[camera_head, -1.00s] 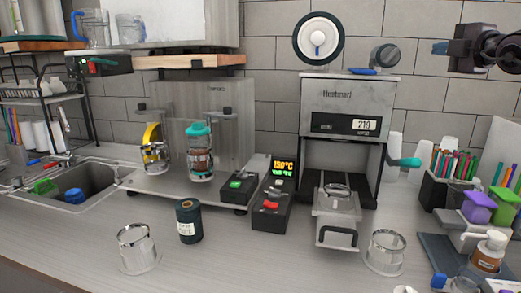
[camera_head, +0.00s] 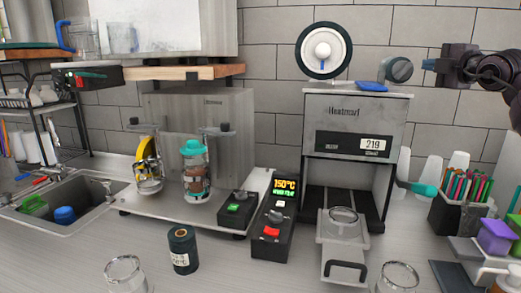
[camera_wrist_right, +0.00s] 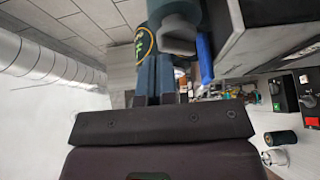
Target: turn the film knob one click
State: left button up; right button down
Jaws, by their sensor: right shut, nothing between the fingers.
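The film knob (camera_head: 396,69) is a round grey knob at the top right of the cup sealer (camera_head: 355,107). A blue piece (camera_head: 371,86) lies just below it on the sealer's top. My right gripper (camera_head: 428,64) is shut and empty, a short way right of the knob in the head view. In the right wrist view its dark fingers (camera_wrist_right: 156,78) lie together, close to the grey knob (camera_wrist_right: 180,38) and the blue piece (camera_wrist_right: 205,58). I cannot tell whether they touch the knob. My left gripper is not in view.
A white film reel (camera_head: 324,50) with a black rim stands above the sealer, left of the knob. A teal-ended handle (camera_head: 424,188) sticks out at the sealer's right side. A pen holder (camera_head: 459,211) stands to the right. The wall behind is bare.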

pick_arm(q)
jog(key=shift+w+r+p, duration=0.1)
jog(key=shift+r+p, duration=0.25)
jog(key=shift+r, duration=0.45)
pick_arm(e)
jog(key=w, duration=0.3)
jog(key=shift+w+d, duration=0.15)
jog(key=shift+d, duration=0.25)
pick_arm(q)
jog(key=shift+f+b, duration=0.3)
jog(key=shift+b, duration=0.05)
pick_arm(e)
jog(key=shift+a+f, duration=0.25)
jog(key=shift+a, duration=0.1)
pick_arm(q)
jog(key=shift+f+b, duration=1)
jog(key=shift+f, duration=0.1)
pick_arm(e)
jog(key=shift+d+f, duration=0.2)
jog(key=shift+f, duration=0.75)
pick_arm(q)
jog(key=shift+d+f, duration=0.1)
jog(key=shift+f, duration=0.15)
pick_arm(e)
jog(key=shift+f, duration=0.5)
jog(key=shift+a+f, duration=0.2)
jog(key=shift+f, duration=0.05)
jog(key=shift+d+f, duration=0.1)
jog(key=shift+d, duration=0.1)
